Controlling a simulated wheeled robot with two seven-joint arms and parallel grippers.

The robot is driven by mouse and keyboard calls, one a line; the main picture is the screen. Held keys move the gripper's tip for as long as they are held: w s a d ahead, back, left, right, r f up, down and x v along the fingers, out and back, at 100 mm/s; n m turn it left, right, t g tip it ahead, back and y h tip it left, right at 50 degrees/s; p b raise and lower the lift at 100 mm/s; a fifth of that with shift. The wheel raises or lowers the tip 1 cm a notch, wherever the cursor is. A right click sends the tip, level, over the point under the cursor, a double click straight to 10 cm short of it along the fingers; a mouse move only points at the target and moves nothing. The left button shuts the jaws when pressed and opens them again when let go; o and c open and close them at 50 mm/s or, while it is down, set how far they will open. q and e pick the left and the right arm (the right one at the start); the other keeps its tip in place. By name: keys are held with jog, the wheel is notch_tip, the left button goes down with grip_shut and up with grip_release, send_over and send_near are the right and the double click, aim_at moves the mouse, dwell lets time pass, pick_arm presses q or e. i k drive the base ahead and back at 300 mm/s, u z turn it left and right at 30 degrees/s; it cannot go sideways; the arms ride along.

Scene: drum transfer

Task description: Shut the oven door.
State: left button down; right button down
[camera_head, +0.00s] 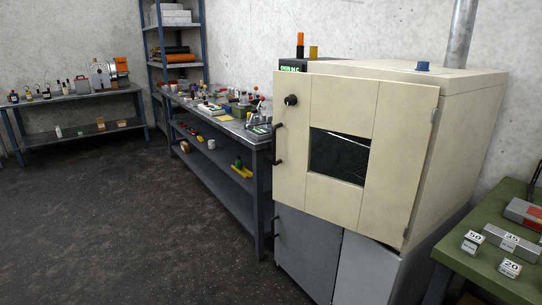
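The oven (465,120) is a large beige cabinet at the right of the head view. Its beige door (395,140) faces me, with a dark window (339,156) in the middle. A black knob (291,100) and a black bar handle (277,145) are at the door's left edge, and hinges show at its right edge. The door lies close to the oven front. I cannot tell how wide any gap behind its left edge is. Neither of my grippers is in view.
Grey lower panels (305,258) sit below the door. A green table (492,262) with several marked blocks stands at the right. A metal workbench (237,130) with small items stands to the left of the oven. The dark floor (140,220) at the front left is clear.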

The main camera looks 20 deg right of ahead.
aim_at(399, 117)
jog(key=z, duration=0.6)
jog(key=i, duration=1.75)
jog(key=u, duration=0.35)
